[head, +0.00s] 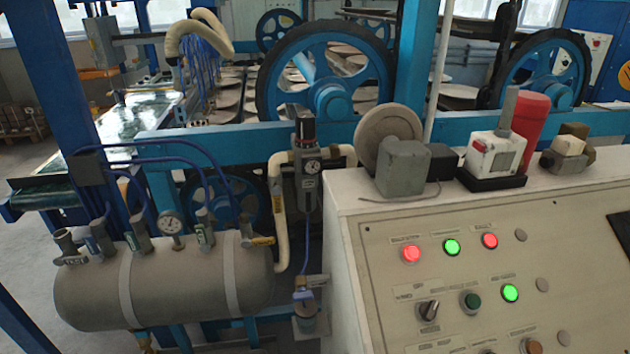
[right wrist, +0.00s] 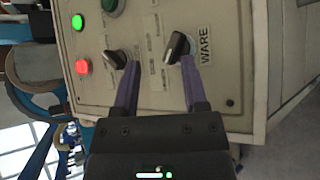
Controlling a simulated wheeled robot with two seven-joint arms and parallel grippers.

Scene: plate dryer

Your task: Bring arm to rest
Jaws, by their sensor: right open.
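My right gripper (right wrist: 160,85) shows in the right wrist view, with its two purple fingers apart and nothing seen between them. It faces the control panel (right wrist: 150,35). One black rotary switch (right wrist: 178,47) is close to the right fingertip and another black switch (right wrist: 116,59) is close to the left fingertip. I cannot tell whether the fingers touch them. In the head view the control panel (head: 385,225) fills the lower right. Neither of my grippers shows in the head view.
A grey air tank (head: 165,285) with valves and blue hoses stands at the lower left. Blue wheels (head: 330,95) and machine beams are behind. A white device (head: 495,155) and a red object (head: 530,118) stand on the panel's top. Open floor shows beside the panel in the right wrist view (right wrist: 297,110).

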